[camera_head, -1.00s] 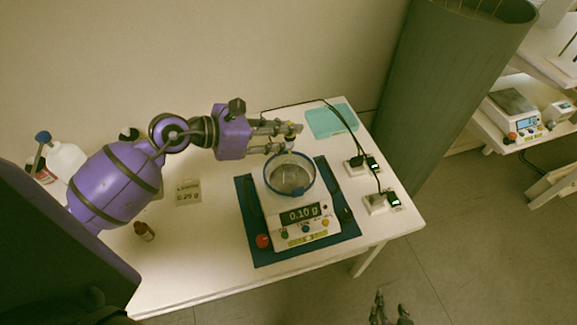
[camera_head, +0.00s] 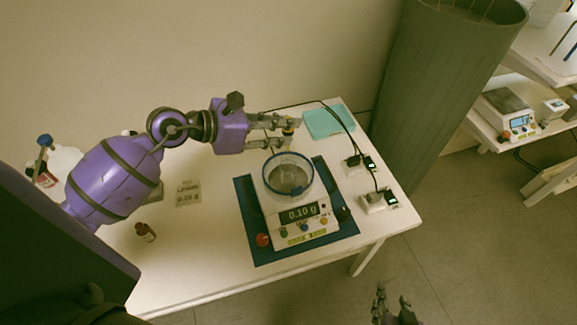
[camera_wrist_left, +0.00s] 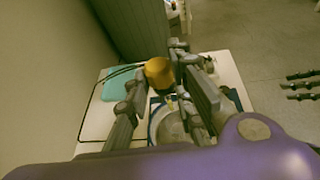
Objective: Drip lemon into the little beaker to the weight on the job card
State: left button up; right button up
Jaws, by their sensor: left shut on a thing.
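My left gripper (camera_head: 287,133) is shut on a small bottle (camera_wrist_left: 159,72), amber in the left wrist view. It holds the bottle above and behind a clear round vessel with a blue rim (camera_head: 289,154). The vessel stands on a white scale (camera_head: 268,212) whose display (camera_head: 299,214) reads 0.10 g. I cannot make out a separate little beaker or any liquid inside the vessel. The job card (camera_head: 187,193) stands left of the scale; it seems to read LEMON, 0.25 g, small and blurred. My right gripper (camera_head: 393,302) is open and empty, low in front of the table.
The scale sits on a dark blue mat (camera_head: 262,257). A small brown bottle (camera_head: 145,232) stands at the table's left. Cabled boxes (camera_head: 374,200) are at the right. A grey column (camera_head: 425,100) rises behind the table.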

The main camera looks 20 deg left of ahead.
jog(key=shift+w+a+r, duration=0.15)
jog(key=shift+w+r, duration=0.05)
jog(key=shift+w, duration=0.3)
jog(key=shift+s, duration=0.1)
dwell(0.3)
jog(key=shift+s+f, duration=0.2)
jog(key=shift+s, duration=0.15)
jog(key=shift+w+r, duration=0.15)
jog(key=shift+w, duration=0.15)
dwell(0.8)
pick_arm(q)
notch_tip(320, 180, down, 4)
jog(key=shift+b, duration=0.9)
pick_arm(e)
jog(key=shift+g, duration=0.4)
jog(key=s+f, duration=0.3)
jog(key=shift+s+f, duration=0.15)
jog(key=shift+f, duration=0.15)
